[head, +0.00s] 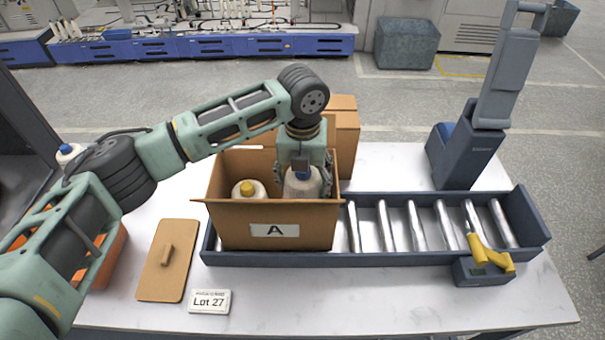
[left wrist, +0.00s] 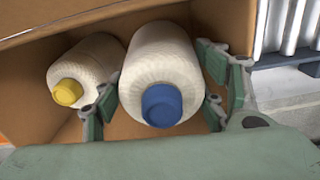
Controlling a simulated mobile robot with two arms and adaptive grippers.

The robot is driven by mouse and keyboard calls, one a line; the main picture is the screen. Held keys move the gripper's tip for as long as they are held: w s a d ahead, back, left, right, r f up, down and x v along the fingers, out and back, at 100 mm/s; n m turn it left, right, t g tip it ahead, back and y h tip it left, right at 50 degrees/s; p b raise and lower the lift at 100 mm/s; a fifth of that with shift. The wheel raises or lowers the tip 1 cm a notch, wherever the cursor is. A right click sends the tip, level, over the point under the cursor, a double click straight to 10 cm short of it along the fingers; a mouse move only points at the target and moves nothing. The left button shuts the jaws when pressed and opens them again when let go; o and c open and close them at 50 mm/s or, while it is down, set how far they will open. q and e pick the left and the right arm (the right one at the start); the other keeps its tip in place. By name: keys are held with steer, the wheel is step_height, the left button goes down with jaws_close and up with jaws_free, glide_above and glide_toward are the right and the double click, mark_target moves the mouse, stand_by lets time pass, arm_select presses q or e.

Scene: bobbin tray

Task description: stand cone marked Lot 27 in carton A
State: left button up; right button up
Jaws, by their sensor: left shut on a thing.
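Carton A (head: 232,233) is an open cardboard box with an "A" label, standing on the roller conveyor. My left gripper (head: 303,176) reaches down into it and is shut on a white cone with a blue tip (head: 303,188). In the left wrist view the fingers (left wrist: 162,103) lie on both sides of this blue-tipped cone (left wrist: 160,62). A white cone with a yellow tip (head: 248,191) stands in the carton to its left; it also shows in the left wrist view (left wrist: 90,65). No lot mark is readable on either cone. My right gripper is out of view.
A "Lot 27" card (head: 209,301) and a brown board with a grip (head: 167,260) lie on the white table. An orange bin (head: 112,258) and another cone (head: 69,152) are partly behind my arm. Another carton (head: 346,130) stands behind. The rollers (head: 415,225) right of carton A are clear; a yellow scanner (head: 488,252) sits beyond.

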arm_select(q)
steer(key=shift+f+b, duration=1)
steer(key=shift+f, duration=1.8)
steer(key=o, duration=1.5)
steer(key=shift+o, duration=0.2)
step_height(320, 180, up, 12)
